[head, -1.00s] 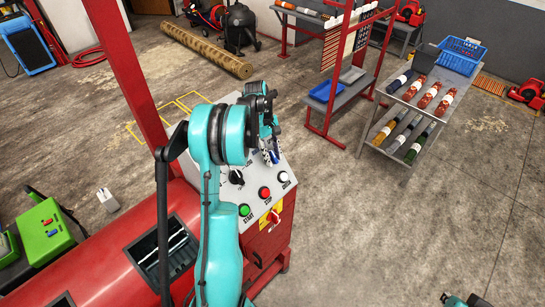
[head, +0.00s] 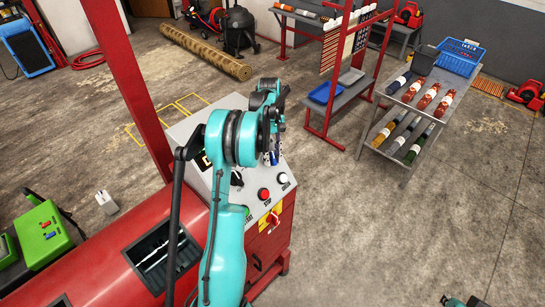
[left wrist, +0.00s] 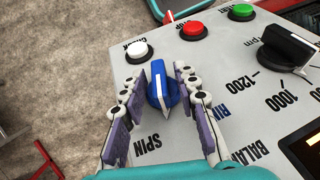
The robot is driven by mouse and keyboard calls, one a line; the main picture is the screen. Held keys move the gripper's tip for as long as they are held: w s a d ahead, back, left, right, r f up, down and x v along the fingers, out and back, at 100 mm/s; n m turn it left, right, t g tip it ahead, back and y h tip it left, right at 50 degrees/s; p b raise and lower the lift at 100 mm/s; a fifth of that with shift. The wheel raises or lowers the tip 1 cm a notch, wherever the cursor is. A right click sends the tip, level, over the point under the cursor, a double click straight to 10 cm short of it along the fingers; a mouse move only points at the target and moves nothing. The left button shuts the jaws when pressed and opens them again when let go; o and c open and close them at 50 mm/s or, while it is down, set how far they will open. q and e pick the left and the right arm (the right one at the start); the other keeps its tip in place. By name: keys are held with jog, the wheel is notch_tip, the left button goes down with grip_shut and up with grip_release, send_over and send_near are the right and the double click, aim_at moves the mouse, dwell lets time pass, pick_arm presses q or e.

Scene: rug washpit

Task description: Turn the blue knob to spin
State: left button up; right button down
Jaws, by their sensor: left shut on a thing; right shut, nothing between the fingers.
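The blue knob (left wrist: 159,86) sits on the grey control panel (left wrist: 225,68), between the fingers of my left gripper (left wrist: 158,92) in the left wrist view. The fingers are closed on its two sides. In the head view my left gripper (head: 273,150) is over the panel's far right part, and my arm hides much of the panel. My right gripper is not seen; only a bit of my right arm shows at the bottom edge.
A black knob (left wrist: 285,52) and white (left wrist: 138,50), red (left wrist: 194,30) and green (left wrist: 241,12) buttons are close by on the panel. In the head view a red switch (head: 273,218) is on the machine's side.

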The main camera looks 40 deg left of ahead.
pick_arm(q)
jog(key=o, duration=0.8)
jog(key=shift+c, duration=0.2)
jog(key=v, duration=1.2)
jog(key=shift+s, duration=0.1)
